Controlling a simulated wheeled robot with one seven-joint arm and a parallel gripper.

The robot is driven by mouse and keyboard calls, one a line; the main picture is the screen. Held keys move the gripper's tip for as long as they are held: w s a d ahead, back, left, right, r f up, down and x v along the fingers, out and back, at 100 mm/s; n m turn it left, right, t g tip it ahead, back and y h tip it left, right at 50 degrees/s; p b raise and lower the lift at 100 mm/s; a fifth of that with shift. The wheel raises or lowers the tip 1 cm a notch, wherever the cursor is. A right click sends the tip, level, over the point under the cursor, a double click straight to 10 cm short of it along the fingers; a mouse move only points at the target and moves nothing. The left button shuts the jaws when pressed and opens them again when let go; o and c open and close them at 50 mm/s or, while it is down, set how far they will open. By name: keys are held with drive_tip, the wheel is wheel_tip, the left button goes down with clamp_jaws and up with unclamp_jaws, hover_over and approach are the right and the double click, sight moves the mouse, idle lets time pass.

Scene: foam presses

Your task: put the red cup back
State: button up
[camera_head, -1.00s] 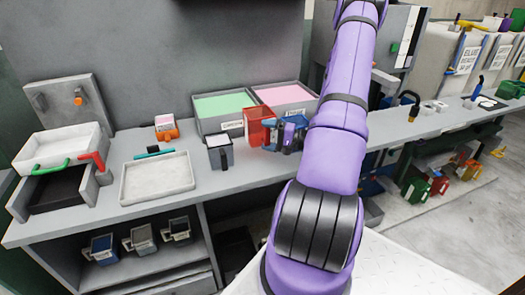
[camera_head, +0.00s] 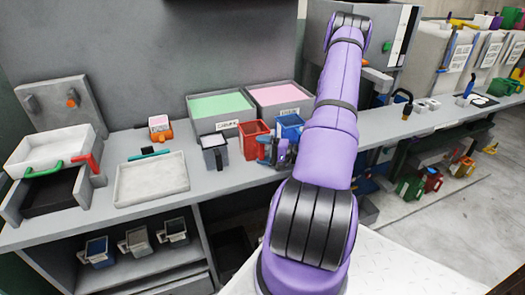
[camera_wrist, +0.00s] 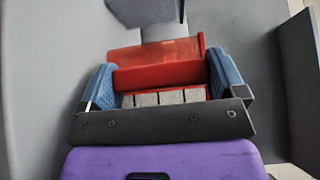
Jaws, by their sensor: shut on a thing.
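The red cup (camera_head: 251,143) is upright at the bench, in front of the green-topped bin, between a grey cup and a blue cup. My gripper (camera_head: 274,152) is at its right front side, shut on it. In the wrist view, the red cup (camera_wrist: 155,54) lies between the two blue fingers of my gripper (camera_wrist: 162,78). The cup seems to be at bench height, but I cannot tell whether its base touches the surface.
The grey cup (camera_head: 214,152) with pale contents stands left of the red cup. The blue cup (camera_head: 290,127) stands close on the right. Bins with green (camera_head: 220,104) and pink (camera_head: 279,94) contents are behind. A white tray (camera_head: 152,193) lies farther left.

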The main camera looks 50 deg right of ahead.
drive_tip(key=o, duration=0.7)
drive_tip(key=shift+f, duration=0.1)
